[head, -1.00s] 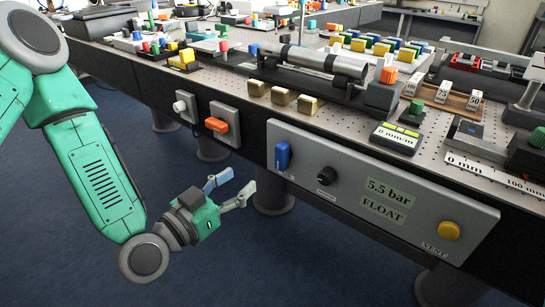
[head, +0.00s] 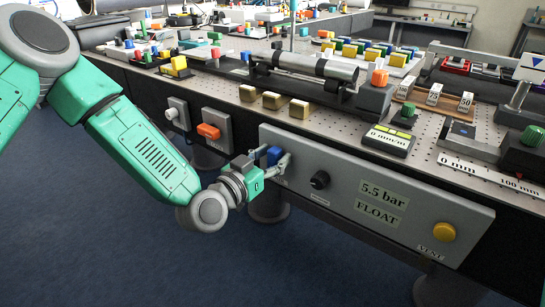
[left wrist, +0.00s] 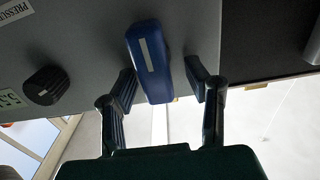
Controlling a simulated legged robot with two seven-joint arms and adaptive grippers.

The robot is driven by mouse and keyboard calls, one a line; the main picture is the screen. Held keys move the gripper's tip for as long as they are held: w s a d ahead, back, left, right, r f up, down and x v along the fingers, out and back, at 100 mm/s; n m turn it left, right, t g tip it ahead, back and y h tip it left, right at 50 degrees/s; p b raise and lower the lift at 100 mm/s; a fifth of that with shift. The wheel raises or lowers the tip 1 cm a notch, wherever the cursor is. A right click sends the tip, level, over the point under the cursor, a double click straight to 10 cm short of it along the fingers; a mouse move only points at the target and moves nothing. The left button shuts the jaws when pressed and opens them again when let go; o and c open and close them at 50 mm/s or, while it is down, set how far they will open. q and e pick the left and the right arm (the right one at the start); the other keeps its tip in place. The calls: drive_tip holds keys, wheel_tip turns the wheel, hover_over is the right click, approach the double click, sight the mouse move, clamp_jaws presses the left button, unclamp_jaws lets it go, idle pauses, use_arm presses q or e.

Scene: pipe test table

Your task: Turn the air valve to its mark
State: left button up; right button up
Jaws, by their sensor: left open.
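The air valve's blue handle (head: 273,155) is on the left end of the grey front panel (head: 330,176), partly hidden by my gripper in the head view. In the left wrist view the blue handle (left wrist: 148,62) has a white line along it and stands slightly tilted between my fingers. My left gripper (head: 270,163) is open at the handle, with one finger on each side; it also shows in the left wrist view (left wrist: 163,100). Gaps show between the fingers and the handle. I cannot make out the valve's mark. My right gripper is not in view.
A black knob (head: 320,180), labels reading 5.5 bar and FLOAT, and a yellow vent button (head: 444,232) are on the same panel. An orange switch (head: 208,131) is on a box to the left. The table edge (head: 340,138) overhangs above; open floor lies in front.

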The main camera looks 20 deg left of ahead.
use_arm(q)
drive_tip(key=shift+d, duration=0.2)
drive_tip(key=shift+c, duration=0.4)
clamp_jaws()
drive_tip(key=shift+a, duration=0.15)
